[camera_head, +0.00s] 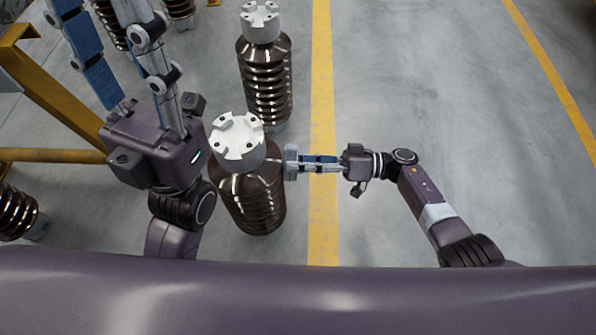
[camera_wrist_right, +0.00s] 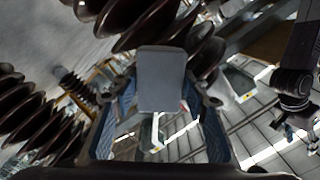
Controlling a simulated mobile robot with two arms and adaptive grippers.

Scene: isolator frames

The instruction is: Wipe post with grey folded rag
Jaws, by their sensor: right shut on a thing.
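The nearer post (camera_head: 254,198) is a dark brown ribbed insulator with a pale metal cap (camera_head: 238,142), upright on the floor. My right gripper (camera_head: 298,162) is shut on the grey folded rag (camera_head: 291,161), to the right of this post just below its cap. The rag is at the ribs' edge; I cannot tell whether it touches. In the right wrist view the rag (camera_wrist_right: 162,78) is a flat grey block between the blue-padded fingers, in front of brown ribs (camera_wrist_right: 150,22). My left gripper (camera_head: 108,45) points up the picture, its fingers wide apart and empty, tips near or beyond the top edge.
A second similar post (camera_head: 265,85) stands behind the nearer one. More brown insulators (camera_head: 15,212) stand at the left, by a yellow frame (camera_head: 55,95). A yellow floor line (camera_head: 322,75) runs beside the posts. The grey floor (camera_head: 450,90) at the right is clear.

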